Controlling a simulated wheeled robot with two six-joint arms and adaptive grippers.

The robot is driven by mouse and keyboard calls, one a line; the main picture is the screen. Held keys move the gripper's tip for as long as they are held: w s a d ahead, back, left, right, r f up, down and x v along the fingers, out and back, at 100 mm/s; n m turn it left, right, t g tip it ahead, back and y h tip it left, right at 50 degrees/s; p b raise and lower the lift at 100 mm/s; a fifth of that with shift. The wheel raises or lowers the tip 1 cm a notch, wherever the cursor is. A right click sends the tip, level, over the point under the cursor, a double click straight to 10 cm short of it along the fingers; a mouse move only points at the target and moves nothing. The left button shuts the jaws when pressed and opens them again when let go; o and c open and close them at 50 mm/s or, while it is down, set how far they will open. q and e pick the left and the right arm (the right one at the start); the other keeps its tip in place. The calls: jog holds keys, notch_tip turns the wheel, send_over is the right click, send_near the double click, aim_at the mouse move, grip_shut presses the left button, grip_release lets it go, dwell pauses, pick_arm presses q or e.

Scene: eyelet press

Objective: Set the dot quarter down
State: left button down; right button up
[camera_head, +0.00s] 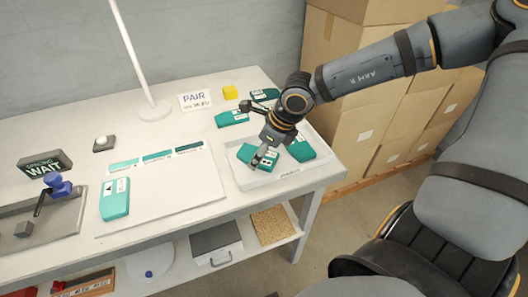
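Several teal pieces with white labels are in view; I cannot make out which bears the dot mark. One teal piece (245,152) is in the white tray (263,181) at the table's right end, directly under my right gripper (264,157). The fingers reach down to this piece and partly cover it; whether they grip it is unclear. A second teal piece (301,150) is in the tray just right of the gripper. My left gripper is not in view.
A white pole (136,55) rises mid-table. A press (58,186) and a WAIT sign (45,165) stand left. Cardboard boxes (350,125) crowd the right.

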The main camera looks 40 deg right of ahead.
aim_at(264, 160)
jog(key=shift+s+a+r, duration=0.15)
jog(key=shift+s+a, duration=0.05)
jog(key=shift+a, duration=0.1)
jog(key=shift+s+a+r, duration=0.1)
jog(key=shift+s+a, duration=0.05)
jog(key=shift+f, duration=0.25)
jog(key=o, duration=1.2)
jog(key=shift+r, duration=0.5)
jog(key=shift+p+v, duration=0.3)
jog(key=shift+v, duration=0.85)
jog(key=r+p, duration=0.1)
jog(key=p, duration=0.1)
jog(key=shift+s+r+p, duration=0.15)
jog(key=shift+r+p, duration=0.25)
pick_arm(q)
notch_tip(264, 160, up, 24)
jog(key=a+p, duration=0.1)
jog(key=p, duration=2)
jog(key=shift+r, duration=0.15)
pick_arm(e)
jog(key=v, duration=0.7)
jog(key=shift+s+d+r, duration=0.1)
jog(key=shift+d, duration=0.25)
